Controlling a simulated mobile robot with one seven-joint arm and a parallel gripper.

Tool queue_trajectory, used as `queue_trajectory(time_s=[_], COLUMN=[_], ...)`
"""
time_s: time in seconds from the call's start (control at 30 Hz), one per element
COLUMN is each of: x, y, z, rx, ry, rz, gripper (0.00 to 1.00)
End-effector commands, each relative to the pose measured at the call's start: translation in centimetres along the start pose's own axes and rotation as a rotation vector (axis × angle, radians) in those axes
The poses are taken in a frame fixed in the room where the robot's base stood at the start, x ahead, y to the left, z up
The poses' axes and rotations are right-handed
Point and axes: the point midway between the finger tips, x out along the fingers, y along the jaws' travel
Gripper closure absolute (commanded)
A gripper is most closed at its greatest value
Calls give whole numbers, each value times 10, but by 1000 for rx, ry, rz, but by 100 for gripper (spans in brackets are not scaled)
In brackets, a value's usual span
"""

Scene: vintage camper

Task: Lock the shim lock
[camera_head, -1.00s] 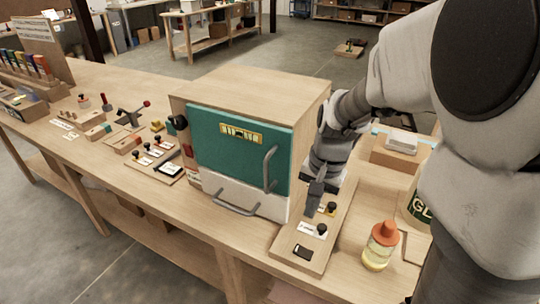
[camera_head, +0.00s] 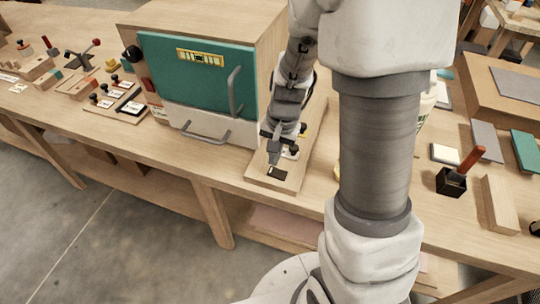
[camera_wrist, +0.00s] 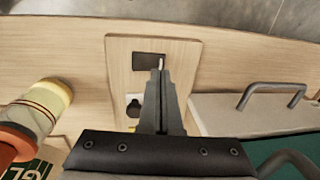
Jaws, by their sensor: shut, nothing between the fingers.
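A narrow wooden board (camera_head: 262,178) lies on the bench right of the teal-doored cabinet. It carries a black knob with a white label (camera_head: 291,153) and a small dark rectangular plate (camera_head: 277,173) near its front end. I cannot tell for certain which fitting is the shim lock. My gripper (camera_head: 272,159) is shut and empty, pointing down over the board near the plate. In the wrist view its fingertips (camera_wrist: 158,73) overlap the edge of the dark plate (camera_wrist: 146,62); contact is unclear. The knob (camera_wrist: 133,105) sits left of the fingers, and my gripper hides the board's rear.
The cabinet (camera_head: 205,85) with grey handles stands close left of my gripper. A jar with an orange and yellow body (camera_wrist: 40,110) stands left in the wrist view. A red-handled tool in a black block (camera_head: 456,175) is farther right. The bench's front edge is close to the board.

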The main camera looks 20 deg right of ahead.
Motion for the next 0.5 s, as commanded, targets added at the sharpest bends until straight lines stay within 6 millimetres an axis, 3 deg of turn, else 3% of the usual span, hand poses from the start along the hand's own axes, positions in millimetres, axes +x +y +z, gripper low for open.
queue_trajectory(time_s=[0.2,0.5], x=[25,30], y=[0,0], z=[0,0], rx=[2,-1], ry=[-1,0], rz=[0,0], gripper=[100,100])
